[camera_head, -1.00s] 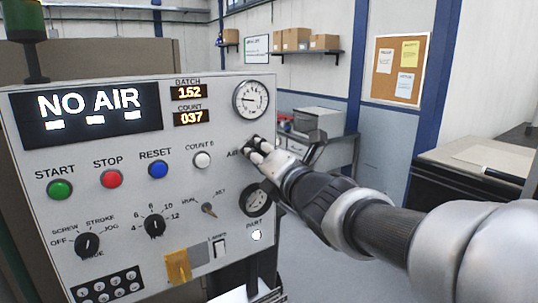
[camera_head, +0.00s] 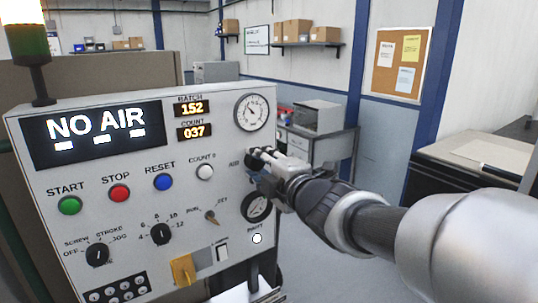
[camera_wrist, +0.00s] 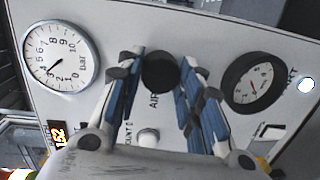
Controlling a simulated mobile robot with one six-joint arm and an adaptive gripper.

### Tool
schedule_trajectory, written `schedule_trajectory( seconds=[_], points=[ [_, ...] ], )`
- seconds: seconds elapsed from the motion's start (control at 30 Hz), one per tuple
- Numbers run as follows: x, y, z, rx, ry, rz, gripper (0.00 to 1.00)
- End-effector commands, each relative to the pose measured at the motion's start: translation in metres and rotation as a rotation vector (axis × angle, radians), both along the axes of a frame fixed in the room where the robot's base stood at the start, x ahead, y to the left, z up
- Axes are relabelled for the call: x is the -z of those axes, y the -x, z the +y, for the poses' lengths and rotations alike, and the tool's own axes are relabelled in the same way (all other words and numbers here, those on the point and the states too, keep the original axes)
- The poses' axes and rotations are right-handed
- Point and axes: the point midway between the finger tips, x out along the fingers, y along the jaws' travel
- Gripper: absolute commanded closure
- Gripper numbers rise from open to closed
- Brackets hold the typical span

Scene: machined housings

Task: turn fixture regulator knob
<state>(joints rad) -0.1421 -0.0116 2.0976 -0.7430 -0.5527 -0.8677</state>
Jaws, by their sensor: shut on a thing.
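The regulator knob (camera_wrist: 160,72) is a round black knob beside the "AIR" label on the light grey panel (camera_head: 120,215). In the wrist view it sits between my two fingertips. My gripper (camera_head: 262,158) reaches the panel from the right and is shut on the knob; its fingers hide most of the knob in the head view. A white pressure gauge (camera_head: 251,113) marked in bar is above the knob; it also shows in the wrist view (camera_wrist: 57,58), its needle off zero, near 3. The display (camera_head: 95,131) reads "NO AIR".
A dark-rimmed gauge (camera_head: 257,206) sits just below my gripper. Green, red, blue and white buttons and several selector knobs (camera_head: 161,233) are to the left. A yellow guard (camera_head: 183,270) sticks out low on the panel. The floor right of the panel is clear.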

Motion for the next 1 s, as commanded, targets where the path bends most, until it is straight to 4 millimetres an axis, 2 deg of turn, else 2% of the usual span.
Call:
schedule_trajectory(
  seconds=[0.6,1.0],
  points=[
    [-0.0034,-0.0012,-0.0017,0.001,-0.464,0.315,0.90],
    [-0.0020,-0.0014,-0.0020,0.000,-0.637,0.430,0.90]
  ],
)
